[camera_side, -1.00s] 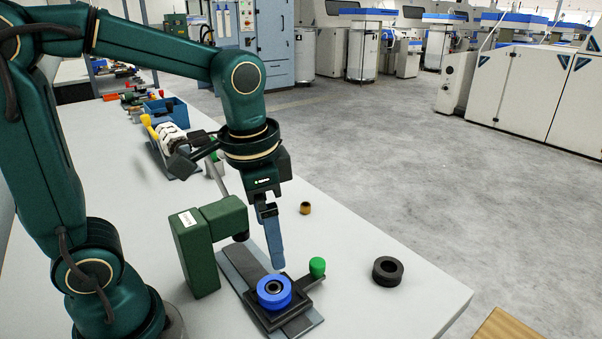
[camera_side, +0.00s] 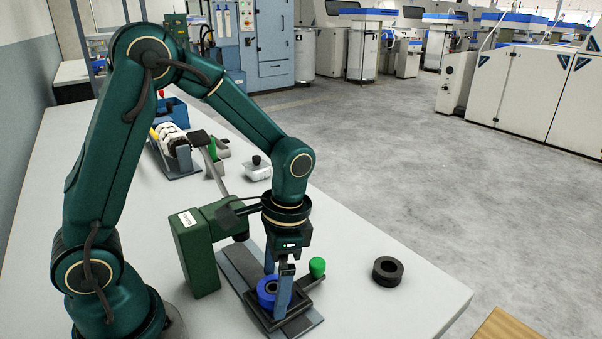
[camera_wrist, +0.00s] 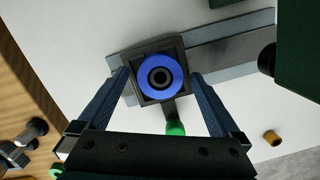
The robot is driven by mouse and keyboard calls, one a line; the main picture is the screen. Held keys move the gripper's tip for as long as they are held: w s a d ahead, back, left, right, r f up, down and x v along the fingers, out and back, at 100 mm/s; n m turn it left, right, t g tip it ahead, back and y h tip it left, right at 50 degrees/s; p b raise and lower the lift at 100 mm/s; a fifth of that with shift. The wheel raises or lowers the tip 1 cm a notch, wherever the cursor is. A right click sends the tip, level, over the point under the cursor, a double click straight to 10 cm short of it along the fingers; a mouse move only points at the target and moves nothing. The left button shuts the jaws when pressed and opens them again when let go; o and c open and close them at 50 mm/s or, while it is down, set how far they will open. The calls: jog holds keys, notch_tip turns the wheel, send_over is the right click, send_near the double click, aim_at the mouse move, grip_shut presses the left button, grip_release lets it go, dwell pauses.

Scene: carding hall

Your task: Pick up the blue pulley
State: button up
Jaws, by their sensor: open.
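The blue pulley (camera_side: 266,290) is a round blue ring with a dark centre. It sits in a dark square holder (camera_side: 268,320) on a grey plate, and it shows whole in the wrist view (camera_wrist: 160,77). My gripper (camera_side: 277,285) points down over it in the side view, with its fingers around or just above the pulley and partly hiding it. In the wrist view my gripper (camera_wrist: 158,88) is open, one finger on each side of the pulley, with visible gaps. I cannot tell how far down the fingertips reach.
A green-knobbed handle (camera_side: 317,268) stands right beside the holder. The green press body (camera_side: 200,250) stands to the left. A black ring (camera_side: 387,271) lies on the table (camera_side: 400,310) to the right. A small brass piece (camera_wrist: 272,137) shows in the wrist view.

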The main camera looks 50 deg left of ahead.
jog(key=shift+c, duration=0.3)
grip_shut()
notch_tip(320, 180, up, 12)
dwell(0.9)
